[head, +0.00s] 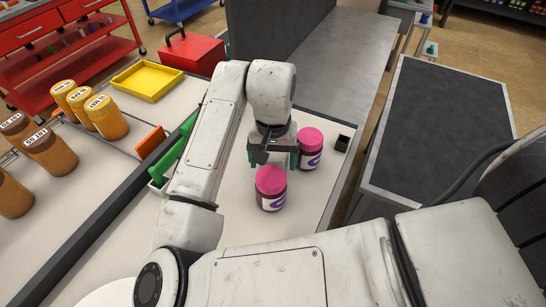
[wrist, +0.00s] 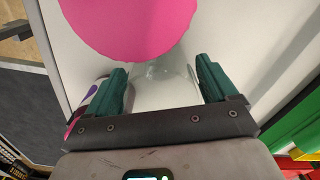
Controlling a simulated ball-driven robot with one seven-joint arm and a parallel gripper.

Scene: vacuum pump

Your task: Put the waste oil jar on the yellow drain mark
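Two dark jars with pink lids and white-and-purple labels stand upright on the pale bench. The nearer jar (head: 271,192) is just in front of my gripper (head: 273,160); the farther jar (head: 310,152) is just to its right. I cannot tell which is the waste oil jar. In the wrist view, a large pink lid (wrist: 128,25) lies beyond the fingertips, and a labelled jar (wrist: 92,98) is partly hidden behind the left finger. My gripper (wrist: 162,78) is open, its green fingers apart. A faint clear shape (wrist: 165,82) shows between them. I cannot make out the yellow drain mark.
A yellow tray (head: 147,80), a red toolbox (head: 193,53) and several amber bottles (head: 107,117) stand to the left. Green and orange pieces (head: 150,142) stand in a holder beside my arm. A small black box (head: 342,143) is near the bench's right edge.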

